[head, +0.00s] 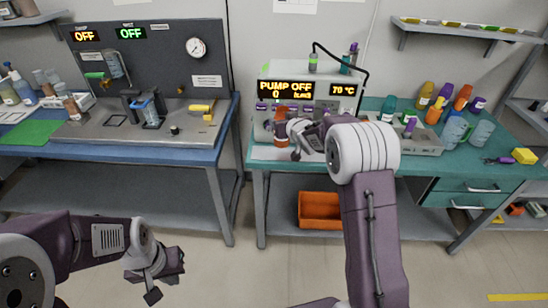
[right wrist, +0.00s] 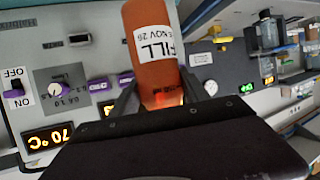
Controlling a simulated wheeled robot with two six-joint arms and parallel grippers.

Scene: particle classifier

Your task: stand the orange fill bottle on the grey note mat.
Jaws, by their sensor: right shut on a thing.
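The orange fill bottle (head: 281,127) is in front of the pump machine's left part in the head view. In the right wrist view the bottle (right wrist: 150,45) shows a white FILL label. My right gripper (head: 291,133) is shut on it, with a finger on each side (right wrist: 158,98). A pale grey mat (head: 272,153) lies on the teal bench's front left, just below the bottle in the picture. I cannot tell whether the bottle touches anything beneath it; its base is not clear. My left gripper (head: 167,277) is open and empty, low before the blue bench.
The pump machine (head: 316,92) stands behind the bottle, its display reading PUMP OFF. Several coloured bottles and cups crowd the teal bench (head: 420,164) at right. An orange bin (head: 320,210) sits on the lower shelf. A blue bench (head: 190,155) stands to the left.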

